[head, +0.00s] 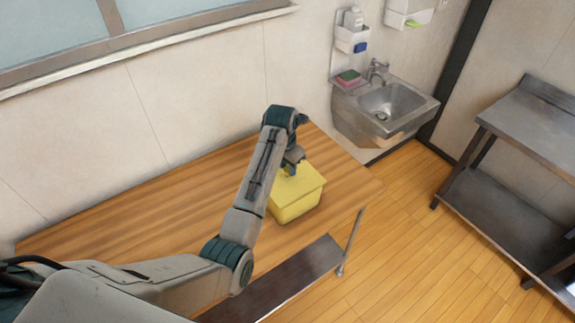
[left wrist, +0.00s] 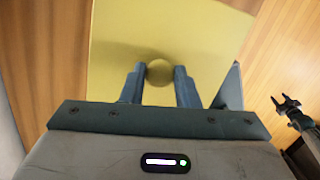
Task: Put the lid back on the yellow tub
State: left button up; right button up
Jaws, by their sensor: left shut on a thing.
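The yellow tub (head: 296,208) stands on the wooden table near its right end. Its yellow lid (head: 311,180) is at the tub's top, and I see no clear gap between them. In the left wrist view the lid (left wrist: 200,35) fills the middle, with a round knob (left wrist: 159,71) between the fingers. My left gripper (head: 291,169) is shut on this knob from above; the wrist partly hides it in the head view. My right gripper (left wrist: 286,103) shows small at the right of the left wrist view, empty, its fingers apart. It is not in the head view.
The wooden table (head: 130,220) is bare to the left of the tub. A wall sink (head: 388,105) with a sponge is beyond the table's far right corner. A metal shelf bench (head: 530,120) stands at the right, across open floor.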

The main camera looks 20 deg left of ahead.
pick_arm(q)
jog(key=shift+f, duration=0.4)
dwell(1.0)
jog(key=o, duration=1.5)
jog(key=shift+r, duration=0.1)
jog(key=shift+r, duration=3.4)
grip_shut()
